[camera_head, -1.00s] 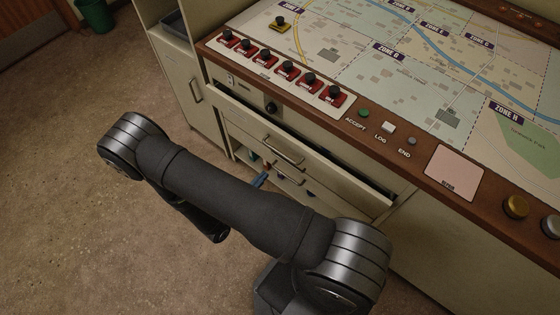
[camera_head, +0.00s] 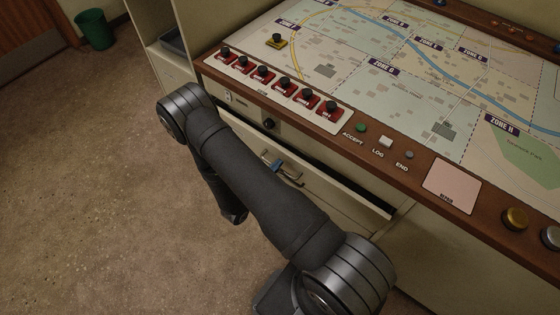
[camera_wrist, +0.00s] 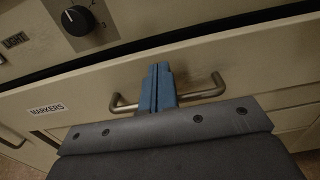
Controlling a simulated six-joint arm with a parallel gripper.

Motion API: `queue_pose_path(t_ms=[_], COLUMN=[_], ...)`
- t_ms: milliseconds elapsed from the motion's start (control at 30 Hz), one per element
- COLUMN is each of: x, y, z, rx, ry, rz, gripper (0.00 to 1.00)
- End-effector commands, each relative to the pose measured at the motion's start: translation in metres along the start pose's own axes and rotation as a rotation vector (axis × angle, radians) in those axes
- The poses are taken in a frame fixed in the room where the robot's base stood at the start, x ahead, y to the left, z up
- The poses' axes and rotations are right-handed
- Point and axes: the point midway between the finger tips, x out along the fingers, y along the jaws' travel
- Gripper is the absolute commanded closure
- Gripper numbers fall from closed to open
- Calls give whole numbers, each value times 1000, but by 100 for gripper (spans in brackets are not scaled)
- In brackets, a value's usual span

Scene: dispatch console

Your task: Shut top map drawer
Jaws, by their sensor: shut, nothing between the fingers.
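The top drawer (camera_head: 335,197) under the console is cream and stands partly open, with a dark gap above its front. Its bar handle (camera_head: 292,180) is metal. In the wrist view the drawer front (camera_wrist: 255,62) spans the picture, and the handle (camera_wrist: 205,93) shows on both sides of my fingers. My gripper (camera_head: 268,160) is shut and empty, with blue fingers. In the wrist view my gripper (camera_wrist: 157,68) lies across the middle of the handle, its tips pointing at the drawer front. I cannot tell whether they touch it. My fingers hide the handle's middle.
The console's wooden edge (camera_head: 315,127) overhangs the drawer. A dark knob (camera_wrist: 77,20) sits on the panel above it. Bare floor (camera_head: 90,200) lies left, with a green bin (camera_head: 95,30) far off.

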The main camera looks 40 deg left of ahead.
Motion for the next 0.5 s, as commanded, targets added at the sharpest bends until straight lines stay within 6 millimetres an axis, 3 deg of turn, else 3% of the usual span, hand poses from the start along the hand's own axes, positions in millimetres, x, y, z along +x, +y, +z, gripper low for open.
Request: queue_pose_path(t_ms=[200,500], x=[19,23], y=[0,0], z=[0,0], rx=[1,1], ry=[0,0], rz=[-1,0], gripper=[100,100])
